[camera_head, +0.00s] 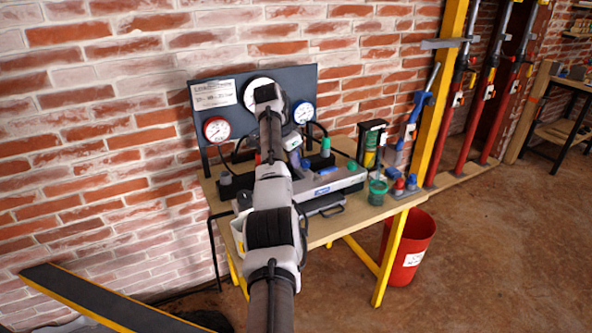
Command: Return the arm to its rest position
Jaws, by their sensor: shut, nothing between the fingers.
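My arm rises from the bottom centre of the head view and reaches over the workbench (385,208) toward the gauge board (285,82). Its links are grey and black. The farthest part I can make out is a dark, rounded joint in front of the board's middle gauge. I cannot make out my gripper or its fingers; the arm's own links may hide them. The arm covers part of the bench top and the equipment on it.
A grey test unit (335,182), a red-rimmed gauge (217,129) and a green container (377,192) are at the bench. A red bin (408,250) stands beside it. A yellow post (440,90) rises behind. A black-and-yellow ramp (100,298) is lower left. Floor at right is clear.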

